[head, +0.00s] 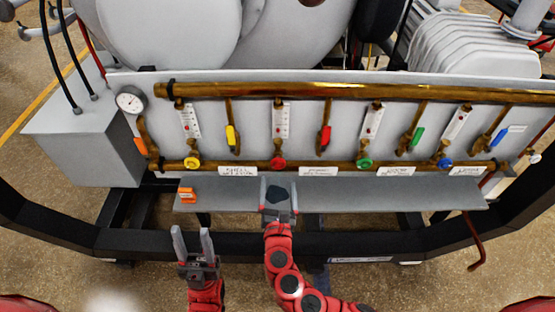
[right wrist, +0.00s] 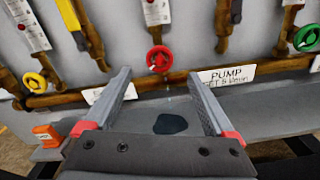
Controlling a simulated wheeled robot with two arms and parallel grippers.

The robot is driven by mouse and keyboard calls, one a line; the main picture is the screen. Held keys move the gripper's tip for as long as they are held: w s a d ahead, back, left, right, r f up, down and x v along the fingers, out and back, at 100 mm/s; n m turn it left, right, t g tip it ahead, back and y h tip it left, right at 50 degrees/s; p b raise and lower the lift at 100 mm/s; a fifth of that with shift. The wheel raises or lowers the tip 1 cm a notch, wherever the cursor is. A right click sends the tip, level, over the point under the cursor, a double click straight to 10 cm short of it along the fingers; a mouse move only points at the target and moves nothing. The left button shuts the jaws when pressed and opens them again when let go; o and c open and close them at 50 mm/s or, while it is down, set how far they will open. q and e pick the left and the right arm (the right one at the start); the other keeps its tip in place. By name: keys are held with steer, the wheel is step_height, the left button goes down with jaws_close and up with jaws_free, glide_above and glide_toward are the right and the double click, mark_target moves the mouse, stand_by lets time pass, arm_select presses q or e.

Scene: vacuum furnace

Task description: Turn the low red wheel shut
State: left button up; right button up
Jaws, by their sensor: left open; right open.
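The low red wheel (head: 278,163) sits on the lower brass pipe, below a white-scaled flow tube. In the right wrist view the red wheel (right wrist: 159,58) shows unobstructed, straight ahead of the gap between my fingers. My right gripper (head: 279,184) is open and empty, just in front of and below the wheel in the head view. Its fingers (right wrist: 158,75) point toward the wheel from either side of its line and seem apart from it. My left gripper (head: 191,232) is open and empty, lower left, in front of the frame's black rail.
A yellow wheel (head: 193,163), a green wheel (head: 364,163) and a blue wheel (head: 445,162) share the lower pipe (head: 320,163). A red-handled lever (head: 326,136) hangs above, to the right. An orange block (head: 187,195) rests on the grey ledge (head: 400,195) below.

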mark_target(278, 166)
steer(key=w, duration=0.9)
steer(key=shift+w+p, duration=0.1)
steer(key=shift+p, duration=0.2)
steer(key=shift+c, duration=0.2)
steer(key=c, duration=1.3)
steer(key=shift+f+m+b, duration=0.25)
steer(key=shift+m+b, duration=1.2)
steer(key=shift+m, duration=0.05)
steer(key=m+b, duration=0.5)
steer(key=m, duration=0.1)
steer(key=shift+d+f+b, duration=0.1)
steer(key=shift+b, duration=0.2)
steer(key=m+b, duration=0.9)
steer(key=m, duration=0.1)
steer(key=shift+b, duration=0.3)
steer(key=m+b, duration=0.3)
steer(key=shift+m, duration=0.4)
steer(key=shift+m+b, duration=0.6)
